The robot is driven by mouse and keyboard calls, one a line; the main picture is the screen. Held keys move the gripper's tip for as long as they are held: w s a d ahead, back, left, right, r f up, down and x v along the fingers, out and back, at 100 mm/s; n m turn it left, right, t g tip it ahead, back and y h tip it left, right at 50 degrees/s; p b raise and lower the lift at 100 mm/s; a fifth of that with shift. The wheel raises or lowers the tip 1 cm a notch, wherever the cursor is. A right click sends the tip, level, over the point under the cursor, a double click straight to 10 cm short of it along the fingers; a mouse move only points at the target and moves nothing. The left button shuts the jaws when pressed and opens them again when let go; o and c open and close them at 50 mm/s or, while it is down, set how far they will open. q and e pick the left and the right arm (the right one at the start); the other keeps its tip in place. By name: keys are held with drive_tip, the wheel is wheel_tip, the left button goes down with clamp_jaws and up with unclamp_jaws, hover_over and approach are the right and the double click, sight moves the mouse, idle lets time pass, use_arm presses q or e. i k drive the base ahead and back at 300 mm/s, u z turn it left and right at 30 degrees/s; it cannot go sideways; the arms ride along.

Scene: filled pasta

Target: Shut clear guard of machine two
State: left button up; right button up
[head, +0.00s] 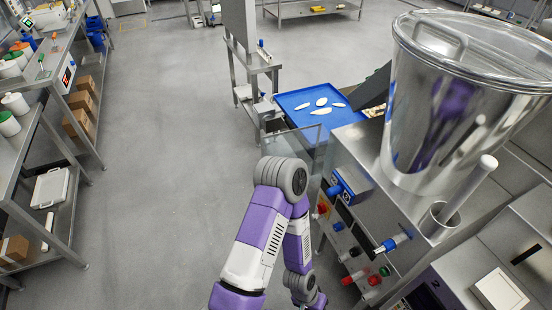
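A clear guard panel (312,145) stands at the near side of the blue tray, beside the steel machine (372,165) with the large hopper. It looks swung out from the machine body, but its hinge and exact angle are hard to make out. One of my purple and white arms rises from the bottom centre. Its grey joint is in front of the panel's lower part and hides some of it. I cannot tell whether they touch. The arm bends back down beside the machine's front; no gripper fingers can be seen. My other arm is out of view.
The blue tray (290,101) holds several pale pieces. The lidded steel hopper (450,140) fills the upper right. Blue, red and green knobs jut from the machine's front. Steel shelves (25,170) stand at left; the grey floor (165,160) between is clear.

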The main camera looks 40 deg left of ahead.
sight(264, 143)
drive_tip(key=k, duration=0.15)
drive_tip(key=u, duration=2.35)
drive_tip(key=i, duration=3.45)
drive_tip(key=z, duration=4.05)
drive_tip(key=i, duration=0.45)
drive_tip(key=z, duration=0.1)
